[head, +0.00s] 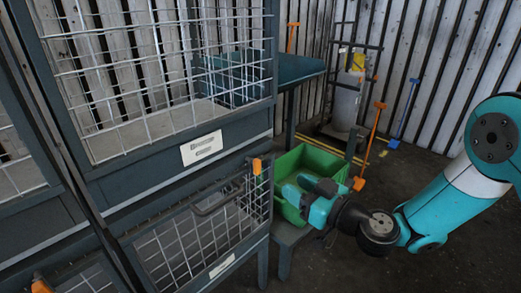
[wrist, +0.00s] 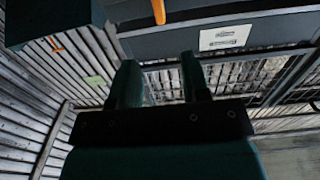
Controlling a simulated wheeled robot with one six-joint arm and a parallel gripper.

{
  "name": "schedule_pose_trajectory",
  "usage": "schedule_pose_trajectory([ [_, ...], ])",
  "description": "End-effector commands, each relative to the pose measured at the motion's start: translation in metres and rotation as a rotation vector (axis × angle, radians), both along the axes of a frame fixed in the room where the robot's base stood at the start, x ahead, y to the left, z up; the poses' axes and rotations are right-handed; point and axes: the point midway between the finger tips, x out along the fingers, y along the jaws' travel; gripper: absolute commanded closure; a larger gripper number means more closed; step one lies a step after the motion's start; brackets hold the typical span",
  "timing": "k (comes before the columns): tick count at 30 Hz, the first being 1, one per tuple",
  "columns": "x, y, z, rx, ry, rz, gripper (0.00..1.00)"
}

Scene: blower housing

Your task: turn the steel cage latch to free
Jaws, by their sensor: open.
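The steel cage (head: 195,235) is a dark-framed lower bay with a wire mesh front. Its orange latch (head: 257,166) sits at the upper right corner of that front and looks roughly upright. In the wrist view the orange latch (wrist: 158,12) shows at the top edge, beyond and between the fingers, partly cut off by the frame. My gripper (head: 303,192) is to the right of the latch and apart from it, over the green bin. In the wrist view my gripper (wrist: 159,65) has its two fingers spread with nothing between them.
A green bin (head: 285,165) stands right of the cage, beneath my gripper. An upper mesh cage (head: 160,70) with a white label (head: 202,148) rises above. Another orange latch (head: 41,285) is at lower left. An orange-handled tool (head: 370,145) stands behind. Floor at right is partly clear.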

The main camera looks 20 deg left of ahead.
Motion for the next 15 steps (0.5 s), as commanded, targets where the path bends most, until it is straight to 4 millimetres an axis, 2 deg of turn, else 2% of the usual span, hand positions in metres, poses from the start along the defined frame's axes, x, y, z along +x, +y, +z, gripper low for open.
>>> schedule_pose_trajectory([
  [1, 0.001, 0.007, 0.007, 0.000, 0.000, 0.003, 0.57],
  [9, 0.025, 0.066, 0.002, 0.000, -0.004, 0.005, 0.57],
  [15, 0.038, 0.096, 0.000, 0.000, -0.003, 0.003, 0.57],
])
